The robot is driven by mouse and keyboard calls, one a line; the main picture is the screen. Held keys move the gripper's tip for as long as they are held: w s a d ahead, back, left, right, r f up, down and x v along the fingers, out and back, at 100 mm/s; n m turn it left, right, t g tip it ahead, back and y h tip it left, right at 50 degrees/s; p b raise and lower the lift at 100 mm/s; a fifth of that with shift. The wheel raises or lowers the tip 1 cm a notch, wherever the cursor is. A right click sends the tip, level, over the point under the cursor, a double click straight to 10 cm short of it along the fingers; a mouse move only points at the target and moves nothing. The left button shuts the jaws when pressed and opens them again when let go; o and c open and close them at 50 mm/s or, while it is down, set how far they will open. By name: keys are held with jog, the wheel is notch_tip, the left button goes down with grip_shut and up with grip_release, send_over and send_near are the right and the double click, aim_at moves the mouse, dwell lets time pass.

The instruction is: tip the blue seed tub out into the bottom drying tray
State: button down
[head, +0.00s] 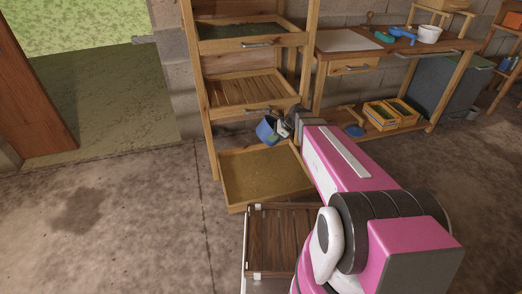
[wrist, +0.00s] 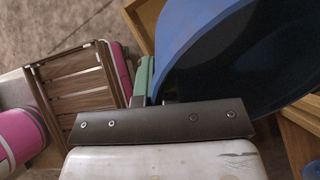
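The blue seed tub (head: 266,130) is held in the air, tilted, above the back of the bottom drying tray. My gripper (head: 281,130) is shut on its wall, at the tub's right side. In the wrist view the tub (wrist: 195,35) fills the upper right, its dark inside partly visible, and a green finger pad of my gripper (wrist: 148,85) lies against it. I cannot tell whether seeds are still inside. The bottom drying tray (head: 234,207) is pulled out of the rack, with an even yellow-brown surface. My arm hides its right end.
The wooden rack holds a slatted middle tray (head: 245,92) and an upper tray (head: 240,42) above. A workbench (head: 345,40) stands to the right, with yellow boxes (head: 390,115) on its lower shelf. The floor left of the tray is clear.

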jog(key=w+a+f+n+h, duration=0.2)
jog(key=f+n+h, duration=0.1)
jog(key=f+n, duration=0.1)
jog(key=w+a+f+n+t+h, duration=0.1)
jog(key=w+a+f+n+h, duration=0.1)
jog(key=f, duration=0.5)
jog(key=shift+a+n+h, duration=0.75)
jog(key=shift+n+h, duration=0.15)
jog(key=shift+h, duration=0.1)
jog(key=shift+f, duration=0.1)
